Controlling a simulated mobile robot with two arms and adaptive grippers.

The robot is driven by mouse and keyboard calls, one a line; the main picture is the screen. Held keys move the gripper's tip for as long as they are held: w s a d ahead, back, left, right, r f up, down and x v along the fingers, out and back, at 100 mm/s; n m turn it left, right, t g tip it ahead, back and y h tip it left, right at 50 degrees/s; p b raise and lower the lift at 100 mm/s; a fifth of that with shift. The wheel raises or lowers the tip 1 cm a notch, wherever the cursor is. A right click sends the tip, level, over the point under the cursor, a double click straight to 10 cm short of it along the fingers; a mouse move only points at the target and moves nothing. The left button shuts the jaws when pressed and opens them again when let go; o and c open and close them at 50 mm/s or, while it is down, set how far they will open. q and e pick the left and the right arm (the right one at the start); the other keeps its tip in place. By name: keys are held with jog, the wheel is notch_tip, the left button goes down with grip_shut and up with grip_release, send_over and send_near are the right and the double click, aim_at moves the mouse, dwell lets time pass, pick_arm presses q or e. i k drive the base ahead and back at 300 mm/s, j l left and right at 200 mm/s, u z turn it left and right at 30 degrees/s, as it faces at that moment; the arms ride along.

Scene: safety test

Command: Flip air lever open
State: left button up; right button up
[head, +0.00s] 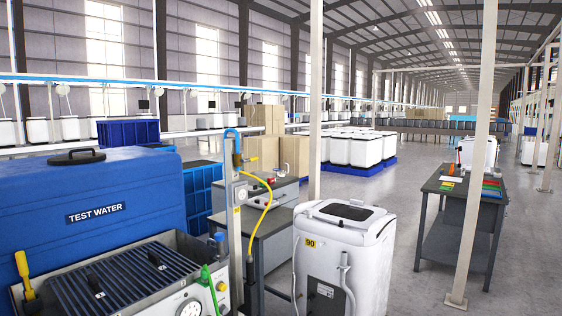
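No part labelled as the air lever is readable. A thin upright post (236,222) stands in the middle left, with a blue hose (229,142) looping over its top. A small yellow handle (250,159) sticks out to the right near the post's top. A green handle (207,276) stands at the right edge of the grey test basin (185,270). A yellow handle (23,268) stands at the basin's left edge. Which of these is the air lever, I cannot tell. Neither gripper is in view.
A blue TEST WATER tank (60,190) fills the left behind the basin. A white washing machine (372,250) stands right of the post, before a grey bench (272,235). A dark worktable (450,210) and a pale column (472,190) stand right. Floor between is clear.

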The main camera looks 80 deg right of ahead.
aim_at(255, 159)
jog(key=z, duration=2.6)
jog(key=i+l, duration=0.65)
jog(key=l, duration=0.25)
jog(key=i+l+z, duration=0.15)
jog(key=i+l, duration=0.45)
jog(key=l, duration=0.3)
jog(key=i+l, duration=0.7)
jog(key=l+z, duration=0.05)
jog(key=l, duration=0.1)
